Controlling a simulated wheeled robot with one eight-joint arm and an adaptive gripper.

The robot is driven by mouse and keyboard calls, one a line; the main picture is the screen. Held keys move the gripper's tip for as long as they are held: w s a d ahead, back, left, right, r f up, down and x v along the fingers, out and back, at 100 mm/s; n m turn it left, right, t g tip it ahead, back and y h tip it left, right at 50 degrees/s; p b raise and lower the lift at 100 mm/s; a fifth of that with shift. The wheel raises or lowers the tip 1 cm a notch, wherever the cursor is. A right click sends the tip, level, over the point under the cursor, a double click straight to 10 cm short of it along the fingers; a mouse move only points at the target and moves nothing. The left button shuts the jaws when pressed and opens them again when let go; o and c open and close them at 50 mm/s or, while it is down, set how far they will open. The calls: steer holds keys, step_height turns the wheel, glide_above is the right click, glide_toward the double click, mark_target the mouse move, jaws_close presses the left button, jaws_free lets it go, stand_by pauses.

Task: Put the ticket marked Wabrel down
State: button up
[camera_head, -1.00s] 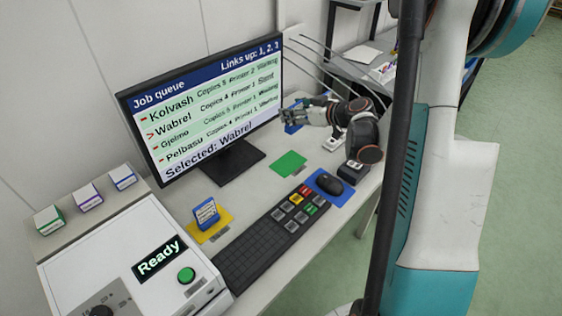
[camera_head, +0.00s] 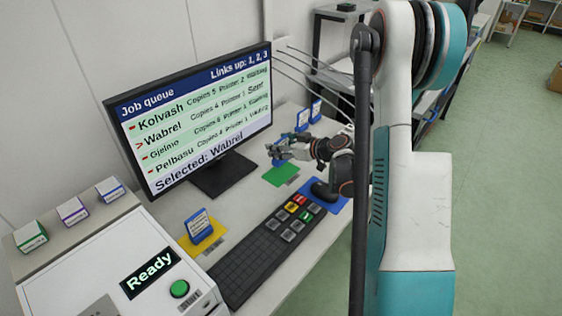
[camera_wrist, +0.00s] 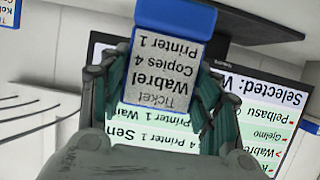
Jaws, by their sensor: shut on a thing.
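A blue ticket (camera_head: 198,224) stands on the yellow mat (camera_head: 212,238). Blue tickets (camera_head: 302,119) stand farther back. The monitor (camera_head: 190,120) is left of my gripper.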

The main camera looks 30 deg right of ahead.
steer(key=shift+f+b, duration=0.85)
steer(key=shift+f, duration=1.55)
steer(key=shift+f, duration=0.1)
steer(key=o, duration=1.1)
steer(key=shift+f, duration=0.1)
steer(key=shift+s+d+r, duration=0.1)
steer(key=shift+s+r, duration=0.15)
steer(key=shift+r, duration=0.15)
steer(key=p+v, duration=0.2)
steer(key=v, duration=0.9)
steer(key=shift+s, duration=0.2)
steer(key=shift+r, duration=0.1)
